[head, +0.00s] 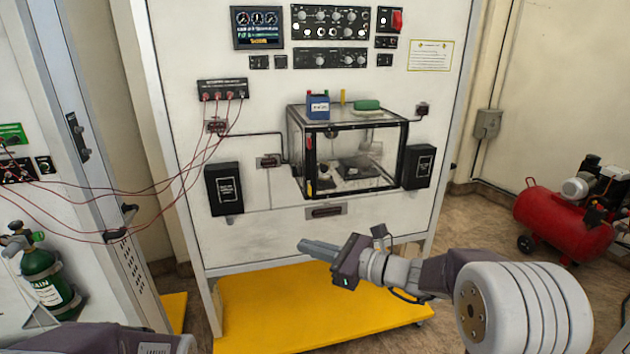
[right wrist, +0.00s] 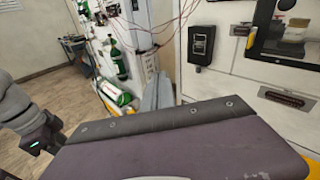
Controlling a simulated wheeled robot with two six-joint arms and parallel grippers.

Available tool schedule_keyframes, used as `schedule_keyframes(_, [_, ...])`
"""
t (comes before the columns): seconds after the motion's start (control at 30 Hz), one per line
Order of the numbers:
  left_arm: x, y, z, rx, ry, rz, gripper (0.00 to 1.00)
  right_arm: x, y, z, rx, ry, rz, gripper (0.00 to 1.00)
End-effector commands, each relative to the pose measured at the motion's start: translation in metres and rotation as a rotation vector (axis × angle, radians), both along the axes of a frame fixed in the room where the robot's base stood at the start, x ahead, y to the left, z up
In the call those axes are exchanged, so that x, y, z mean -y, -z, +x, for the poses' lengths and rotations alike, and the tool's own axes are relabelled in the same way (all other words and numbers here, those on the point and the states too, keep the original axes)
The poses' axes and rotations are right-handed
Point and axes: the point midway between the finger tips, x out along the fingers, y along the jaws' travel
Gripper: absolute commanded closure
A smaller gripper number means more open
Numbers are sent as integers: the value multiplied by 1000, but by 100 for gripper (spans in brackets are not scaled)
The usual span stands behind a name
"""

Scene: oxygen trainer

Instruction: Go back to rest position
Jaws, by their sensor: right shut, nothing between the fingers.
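My right gripper (head: 318,250) is shut and empty in the head view. It points left, in front of the white panel (head: 300,228) and above the yellow base (head: 285,305), apart from both as far as I can tell. In the right wrist view its closed fingers (right wrist: 157,92) show past the dark gripper body. Part of my left arm (head: 120,340) shows at the lower left of the head view, but its gripper is not in view there. A dark gripper-like part of my other arm (right wrist: 42,140) shows at the left of the right wrist view, its fingers hidden.
A clear box (head: 345,150) is mounted on the panel, with a blue container (head: 318,106) and a green sponge (head: 367,104) on top. Red cables (head: 165,185) hang at the left near a green cylinder (head: 48,280). A red compressor (head: 560,220) stands at the right.

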Motion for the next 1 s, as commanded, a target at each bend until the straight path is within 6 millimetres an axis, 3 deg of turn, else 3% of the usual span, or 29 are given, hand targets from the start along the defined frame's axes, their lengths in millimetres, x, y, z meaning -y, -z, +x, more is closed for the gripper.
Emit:
schedule_keyframes(0.03, [0,-7,0,0,0,0,64,-22,16,-37,-10,-116,-132,100])
schedule_keyframes(0.07, [0,-8,0,0,0,0,64,-29,32,-59,-11,-187,-227,100])
schedule_keyframes(0.17, [0,-12,0,-1,0,0,64,-28,90,-134,23,-443,-565,100])
schedule_keyframes(0.2, [0,-14,0,-1,0,0,64,-17,113,-163,57,-558,-711,100])
schedule_keyframes(0.3, [0,-16,0,0,0,0,64,32,162,-217,191,-860,-1063,100])
schedule_keyframes(0.37, [0,-17,0,0,0,0,64,66,181,-235,293,-1034,-1238,100])
schedule_keyframes(0.5, [0,-16,0,-1,0,0,64,125,206,-245,525,-1364,-1501,100])
schedule_keyframes(0.6, [0,-16,0,-1,0,0,64,143,209,-236,665,-1496,-1597,100])
schedule_keyframes(0.7, [0,-16,0,-1,0,0,64,146,208,-226,742,-1531,-1635,100])
schedule_keyframes(1.0, [0,-16,0,-1,0,0,64,145,208,-226,742,-1532,-1632,100])
